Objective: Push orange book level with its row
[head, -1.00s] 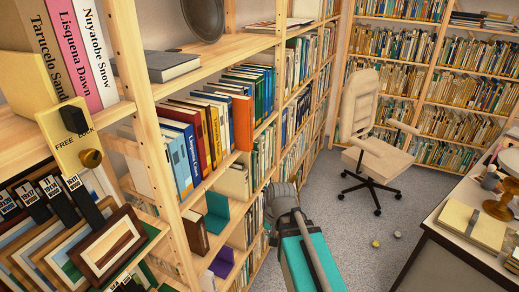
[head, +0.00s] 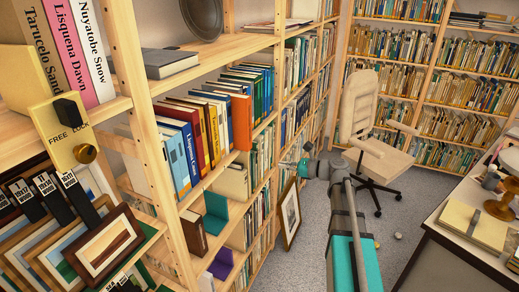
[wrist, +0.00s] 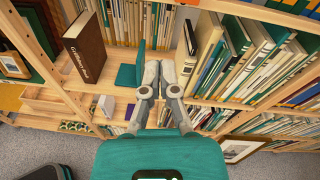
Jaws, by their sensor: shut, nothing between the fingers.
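In the wrist view my gripper (wrist: 161,78) is shut and empty, in front of a lower shelf with a teal bookend and a brown book (wrist: 85,47). I cannot make out the orange book in the wrist view.
A framed print (head: 290,213) leans against the shelf foot below my gripper. A beige chair (head: 375,150) stands behind my arm, and a desk (head: 455,225) is at the right.

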